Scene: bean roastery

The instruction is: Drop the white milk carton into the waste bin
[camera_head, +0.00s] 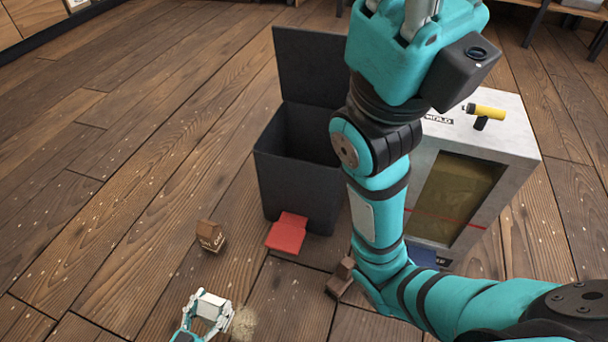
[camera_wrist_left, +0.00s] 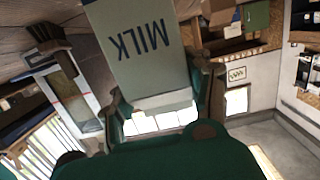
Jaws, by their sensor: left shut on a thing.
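The white milk carton (camera_wrist_left: 150,50) fills the upper middle of the left wrist view, its dark MILK lettering upside down. My left gripper (camera_wrist_left: 165,98) is shut on its near end. In the head view my left gripper (camera_head: 206,312) is low at the left, with the carton (camera_head: 211,305) as a small white block between its fingers. The dark grey waste bin (camera_head: 298,195) stands at centre with its lid raised and a red pedal (camera_head: 288,232) in front. The held carton is apart from the bin, to its lower left. My right gripper (camera_head: 400,12) is cut off by the top edge.
A small brown box (camera_head: 210,236) and another brown object (camera_head: 341,277) lie on the wooden floor. The floor at left is mostly clear.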

